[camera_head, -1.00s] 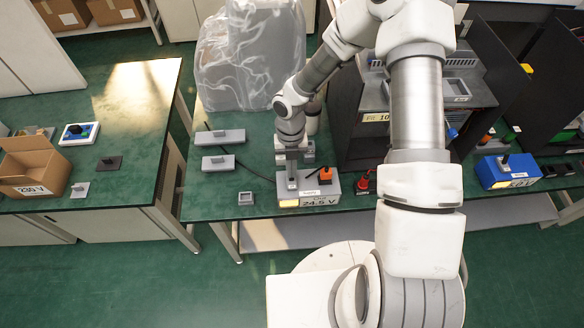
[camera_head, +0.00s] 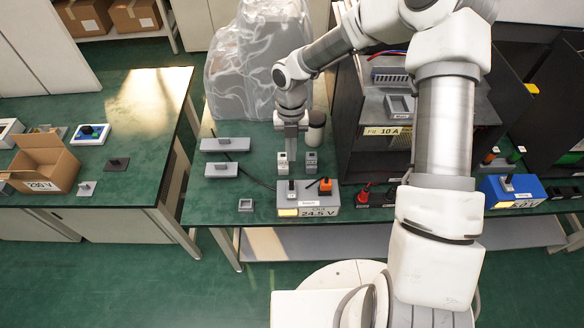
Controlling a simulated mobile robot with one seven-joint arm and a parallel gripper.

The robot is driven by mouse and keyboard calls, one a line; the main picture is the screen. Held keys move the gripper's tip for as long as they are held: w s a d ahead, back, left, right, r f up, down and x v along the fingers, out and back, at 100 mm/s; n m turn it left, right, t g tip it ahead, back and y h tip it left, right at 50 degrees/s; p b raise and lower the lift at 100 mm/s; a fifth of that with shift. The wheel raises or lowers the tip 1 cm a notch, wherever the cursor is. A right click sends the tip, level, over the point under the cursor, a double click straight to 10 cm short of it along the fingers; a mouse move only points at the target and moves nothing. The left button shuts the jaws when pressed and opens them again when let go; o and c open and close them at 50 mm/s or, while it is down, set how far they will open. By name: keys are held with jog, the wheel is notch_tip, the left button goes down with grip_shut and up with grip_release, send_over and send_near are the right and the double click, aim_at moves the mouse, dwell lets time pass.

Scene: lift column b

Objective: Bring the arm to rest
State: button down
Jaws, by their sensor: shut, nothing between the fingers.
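My arm reaches from the lower right up over the bench and bends down at the wrist. My gripper (camera_head: 291,146) points down over the green bench (camera_head: 215,210), behind the grey supply box (camera_head: 308,211) marked 24.5 V. It is shut and empty, apart from the box. Its fingertips are small in this view, near two small grey blocks (camera_head: 283,164) (camera_head: 311,162); I cannot tell the height above the bench. The box bears a dark upright knob and an orange part (camera_head: 325,187).
A plastic-wrapped bulk (camera_head: 255,70) stands behind my wrist. A dark cylinder (camera_head: 316,130) stands close right of my gripper. A black rack (camera_head: 350,120) is further right, with a blue box (camera_head: 512,192) beyond. Two grey blocks (camera_head: 225,145) (camera_head: 222,169) lie left.

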jog(key=shift+w+r, duration=0.25)
jog(key=shift+r, duration=0.05)
dwell(0.4)
jog(key=s+d+r+m+t+h, duration=0.1)
jog(key=s+d+r+m, duration=0.15)
jog(key=r+m, duration=0.35)
jog(key=s+d+r+m+t+b, duration=0.1)
jog(key=s+d+r+m, duration=0.1)
jog(key=d+r+m, duration=0.4)
jog(key=s+d+r+m+t+h, duration=0.1)
jog(key=s+r+m, duration=0.1)
jog(key=r+m, duration=0.4)
jog(key=s+d+r+m+t+y, duration=0.1)
jog(key=s+r+m+t, duration=0.1)
jog(key=s+r+m, duration=0.3)
jog(key=s+d+r+m+t+y+b, duration=0.1)
jog(key=s+d+r+m+t, duration=0.1)
jog(key=s+r+m, duration=0.3)
jog(key=s+m, duration=0.4)
jog(key=m, duration=0.4)
jog(key=shift+s+d, duration=0.2)
jog(key=shift+s, duration=0.1)
